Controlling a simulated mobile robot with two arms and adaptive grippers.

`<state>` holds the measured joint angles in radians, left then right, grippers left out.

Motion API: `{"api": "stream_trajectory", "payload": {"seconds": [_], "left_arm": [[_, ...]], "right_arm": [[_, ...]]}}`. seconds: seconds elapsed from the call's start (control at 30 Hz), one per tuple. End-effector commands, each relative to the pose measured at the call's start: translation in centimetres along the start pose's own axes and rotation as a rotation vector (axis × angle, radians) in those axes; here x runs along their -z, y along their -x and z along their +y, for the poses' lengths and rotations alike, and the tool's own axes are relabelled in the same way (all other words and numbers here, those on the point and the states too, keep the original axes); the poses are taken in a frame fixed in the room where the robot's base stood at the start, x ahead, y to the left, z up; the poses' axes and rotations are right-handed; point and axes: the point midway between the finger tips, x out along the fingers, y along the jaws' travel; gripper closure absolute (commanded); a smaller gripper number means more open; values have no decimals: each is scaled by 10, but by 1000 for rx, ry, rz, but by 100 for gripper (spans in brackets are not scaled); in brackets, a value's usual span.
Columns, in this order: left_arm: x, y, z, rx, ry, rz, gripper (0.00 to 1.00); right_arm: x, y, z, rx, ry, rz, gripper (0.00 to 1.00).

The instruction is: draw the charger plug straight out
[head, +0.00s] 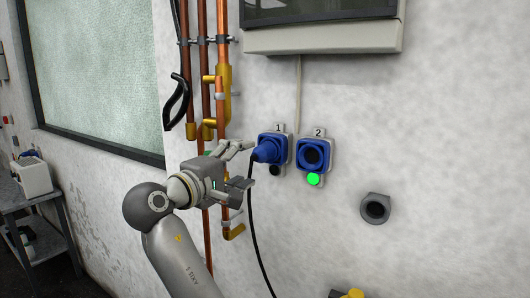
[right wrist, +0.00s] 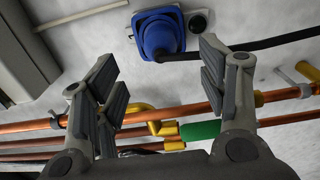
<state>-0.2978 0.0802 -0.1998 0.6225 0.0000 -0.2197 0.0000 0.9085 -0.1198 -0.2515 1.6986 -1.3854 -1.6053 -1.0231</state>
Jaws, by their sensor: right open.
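The blue charger plug (head: 267,151) sits in the wall socket marked 1, and its black cable (head: 255,230) hangs down from it. My right gripper (head: 246,166) is open just left of the plug, with its fingers pointing toward it. In the right wrist view the plug (right wrist: 160,38) shows beyond the gap between the fingertips of the open right gripper (right wrist: 157,66). The fingers look apart from it, with nothing between them. The plug's front end is hidden inside the socket. My left gripper is in neither view.
Socket 2 (head: 313,153) is right of the plug, empty, with a green lamp (head: 313,180) below. A dark round lamp (head: 275,171) is below socket 1. Copper pipes (head: 206,100) run vertically behind my right arm. A grey wall fitting (head: 375,208) is lower right.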

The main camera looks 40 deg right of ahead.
Motion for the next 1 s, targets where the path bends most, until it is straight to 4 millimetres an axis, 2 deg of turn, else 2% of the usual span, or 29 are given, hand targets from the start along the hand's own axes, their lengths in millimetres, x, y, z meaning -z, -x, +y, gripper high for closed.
{"api": "stream_trajectory", "payload": {"seconds": [0.17,0.33,0.63,0.73,1.0], "left_arm": [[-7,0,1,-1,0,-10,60],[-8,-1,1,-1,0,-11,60],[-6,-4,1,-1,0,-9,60],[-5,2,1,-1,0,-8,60],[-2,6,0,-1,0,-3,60]], "right_arm": [[0,-1,0,0,1,1,34],[1,-10,0,-1,1,1,34],[0,-52,-1,0,2,-2,34],[0,-65,1,1,2,0,34],[1,-87,0,0,1,2,34]]}}
